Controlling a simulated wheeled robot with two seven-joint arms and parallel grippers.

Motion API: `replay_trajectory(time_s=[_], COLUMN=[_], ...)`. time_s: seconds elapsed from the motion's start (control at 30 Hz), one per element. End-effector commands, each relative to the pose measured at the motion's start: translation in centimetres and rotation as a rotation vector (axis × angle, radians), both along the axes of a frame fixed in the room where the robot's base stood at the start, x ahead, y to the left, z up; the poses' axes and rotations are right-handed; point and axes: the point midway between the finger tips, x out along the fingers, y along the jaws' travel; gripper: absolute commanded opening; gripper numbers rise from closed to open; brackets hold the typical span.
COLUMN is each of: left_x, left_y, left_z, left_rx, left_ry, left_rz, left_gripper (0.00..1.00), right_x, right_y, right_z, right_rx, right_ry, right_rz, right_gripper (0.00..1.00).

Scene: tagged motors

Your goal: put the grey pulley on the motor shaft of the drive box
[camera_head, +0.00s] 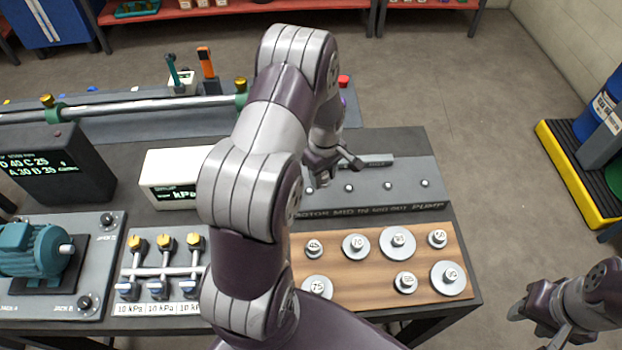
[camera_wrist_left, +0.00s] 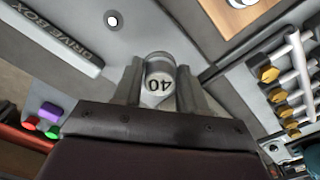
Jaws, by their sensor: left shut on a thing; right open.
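The drive box (camera_head: 405,197) is a grey plate on the bench at the right, with several short shafts and lettering along its front edge. Its "DRIVE BOX" label (camera_wrist_left: 62,45) and one shaft (camera_wrist_left: 112,20) show in the wrist view. My left gripper (camera_head: 328,172) is over the left end of the box. In the wrist view it is shut on the grey pulley (camera_wrist_left: 158,84), marked 40. Whether the pulley touches a shaft I cannot tell; the motor shaft is not clearly visible. My right gripper (camera_head: 532,328) is open and empty, off the bench's right corner.
A wooden board (camera_head: 332,257) with several numbered pulleys lies in front of the box. A kPa display (camera_head: 170,190), valves (camera_head: 165,268) and a teal motor (camera_head: 35,250) stand to the left. My left arm hides the bench's middle. Floor is clear behind the right side.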

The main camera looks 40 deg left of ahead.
Motion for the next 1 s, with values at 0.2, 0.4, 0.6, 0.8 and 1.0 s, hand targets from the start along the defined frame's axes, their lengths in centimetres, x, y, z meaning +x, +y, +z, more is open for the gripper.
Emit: replay_trajectory(time_s=[0.2,0.4,0.6,0.8,1.0], left_x=[-0.6,-0.7,-0.5,-0.6,-0.6], left_y=[3.6,3.8,3.8,3.8,3.8], left_z=[-2.1,-5.3,-6.3,-6.7,-6.6], left_rx=[0.001,-0.001,0.001,0.001,0.001], left_ry=[-0.001,0.002,-0.002,-0.001,-0.001], left_rz=[0.0,-0.003,-0.003,-0.003,-0.003], left_gripper=[0.1,0.1,0.1,0.1,0.67], right_x=[0.0,0.0,0.0,0.0,0.0], right_y=[0.0,0.0,0.0,0.0,0.0], right_z=[1.1,2.3,2.2,1.9,2.0], right_rx=[0.0,0.0,0.0,0.0,0.0], right_ry=[0.0,0.0,0.0,0.0,0.0], right_rz=[0.0,0.0,0.0,0.0,0.0], right_gripper=[0.43,0.43,0.43,0.43,0.43])
